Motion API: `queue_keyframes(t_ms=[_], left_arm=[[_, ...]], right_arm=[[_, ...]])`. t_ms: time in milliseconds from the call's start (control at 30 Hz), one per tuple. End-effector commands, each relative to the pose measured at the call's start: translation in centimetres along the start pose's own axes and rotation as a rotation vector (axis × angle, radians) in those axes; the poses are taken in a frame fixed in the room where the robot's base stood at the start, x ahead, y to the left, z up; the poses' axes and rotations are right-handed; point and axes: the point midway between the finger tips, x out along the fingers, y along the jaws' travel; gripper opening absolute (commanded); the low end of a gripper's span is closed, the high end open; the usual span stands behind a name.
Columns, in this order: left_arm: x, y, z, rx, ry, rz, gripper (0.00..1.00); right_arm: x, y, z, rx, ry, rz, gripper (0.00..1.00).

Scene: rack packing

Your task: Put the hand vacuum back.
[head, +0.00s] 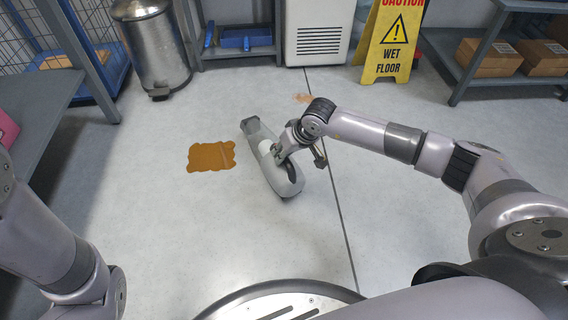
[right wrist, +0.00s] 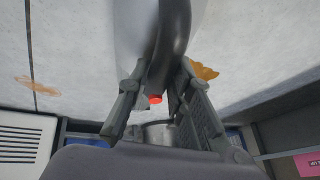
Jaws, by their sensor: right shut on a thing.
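The hand vacuum (head: 283,178), white and grey with a dark nozzle end, is in the middle of the head view, held by my right gripper (head: 284,153). In the right wrist view, the gripper's fingers (right wrist: 155,100) are closed around the vacuum's dark curved handle (right wrist: 172,35), and a small red spot (right wrist: 155,99) shows between them. Whether the vacuum touches the floor is hard to tell. My left arm shows at the lower left of the head view, but its gripper is out of sight.
A brown spill (head: 211,156) lies left of the vacuum, with a smaller stain (head: 303,98) behind it. A yellow wet floor sign (head: 391,45), a metal bin (head: 152,45) and a low shelf with blue dustpan things (head: 237,49) stand at the back. Shelves with boxes (head: 497,60) stand right.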

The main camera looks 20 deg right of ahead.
Motion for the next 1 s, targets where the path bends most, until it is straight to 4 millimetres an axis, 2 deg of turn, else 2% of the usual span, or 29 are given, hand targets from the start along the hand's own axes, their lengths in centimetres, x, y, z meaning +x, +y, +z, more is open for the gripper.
queue_keyframes(t_ms=[233, 633, 667, 933, 1000], left_arm=[[-2.2, 0.5, -0.8, 0.0, -0.001, 0.0, 0.0], [-2.4, 0.5, -0.8, 0.0, 0.0, 0.001, 0.0], [-2.3, 0.5, -0.8, 0.0, 0.0, 0.001, 0.0], [-2.3, 0.5, -0.8, 0.0, 0.0, 0.001, 0.0], [-2.3, 0.5, -0.8, 0.0, 0.0, 0.001, 0.0]], right_arm=[[3.2, 0.6, 1.2, 0.0, 0.005, -0.002, 0.0], [3.5, 0.7, 1.4, -0.001, 0.006, -0.002, 0.0], [3.6, 0.8, 1.7, 0.0, -0.002, 0.001, 0.21], [3.5, 0.8, 1.6, 0.0, -0.002, 0.001, 0.39], [3.5, 0.8, 1.6, 0.0, -0.002, 0.001, 0.4]])
